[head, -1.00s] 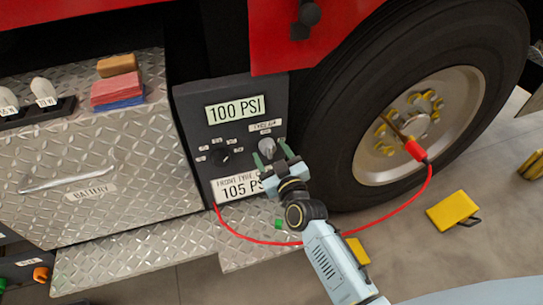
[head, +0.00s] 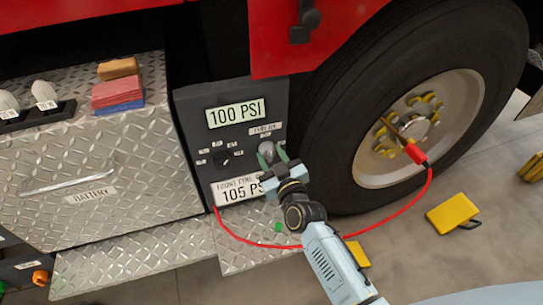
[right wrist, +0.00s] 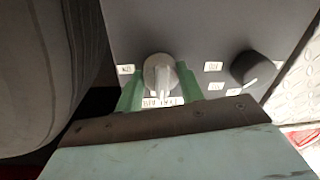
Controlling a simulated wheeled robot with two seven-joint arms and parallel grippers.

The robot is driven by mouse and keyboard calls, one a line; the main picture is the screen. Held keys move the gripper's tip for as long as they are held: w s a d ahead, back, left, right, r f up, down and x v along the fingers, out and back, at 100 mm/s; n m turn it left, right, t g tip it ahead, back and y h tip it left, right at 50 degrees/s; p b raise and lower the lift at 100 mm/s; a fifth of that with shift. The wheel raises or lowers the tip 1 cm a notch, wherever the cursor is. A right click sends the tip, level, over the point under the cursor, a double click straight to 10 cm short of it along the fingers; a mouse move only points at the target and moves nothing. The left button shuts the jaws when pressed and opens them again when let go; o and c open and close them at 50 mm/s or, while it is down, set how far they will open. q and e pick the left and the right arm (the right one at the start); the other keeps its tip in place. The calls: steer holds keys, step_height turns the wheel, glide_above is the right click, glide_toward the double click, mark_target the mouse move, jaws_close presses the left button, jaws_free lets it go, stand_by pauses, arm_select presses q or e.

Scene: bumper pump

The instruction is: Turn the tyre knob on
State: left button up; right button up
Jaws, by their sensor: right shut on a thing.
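A dark control panel (head: 186,108) carries a "100 PSI" display (head: 236,112) and a "105 PSI" front tyre label (head: 236,189). A grey tyre knob (head: 266,149) sits at the panel's right side; it also shows in the right wrist view (right wrist: 160,74). My right gripper (head: 273,158) is at this knob. In the right wrist view its green fingers (right wrist: 159,88) stand on either side of the knob, shut on it. The knob's white mark points toward the gripper in that view. A black dial (head: 222,158) is to the knob's left. My left gripper is not in view.
A large black tyre (head: 335,110) stands right of the panel. A red hose (head: 385,223) runs from the panel to the wheel's valve. Yellow chocks (head: 453,212) lie on the floor. A diamond-plate battery drawer (head: 130,160) is at left.

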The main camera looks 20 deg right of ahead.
steer(key=shift+m+p, duration=0.35)
steer(key=shift+m, duration=1.35)
steer(key=m+p, duration=0.1)
steer(key=m, duration=0.1)
steer(key=shift+a+m, duration=0.1)
steer(key=shift+m, duration=0.3)
steer(key=m, duration=0.3)
steer(key=shift+f+t+h, duration=0.1)
steer(key=shift+t+h, duration=0.2)
steer(key=m, duration=0.5)
steer(key=shift+a+m, duration=0.1)
steer(key=shift+m, duration=0.9)
steer(key=shift+m+h, duration=0.3)
steer(key=shift+m, duration=0.5)
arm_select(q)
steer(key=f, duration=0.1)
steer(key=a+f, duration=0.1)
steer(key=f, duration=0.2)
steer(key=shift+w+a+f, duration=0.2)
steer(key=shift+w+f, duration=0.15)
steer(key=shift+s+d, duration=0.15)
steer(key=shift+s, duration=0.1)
arm_select(e)
steer(key=shift+m, duration=0.3)
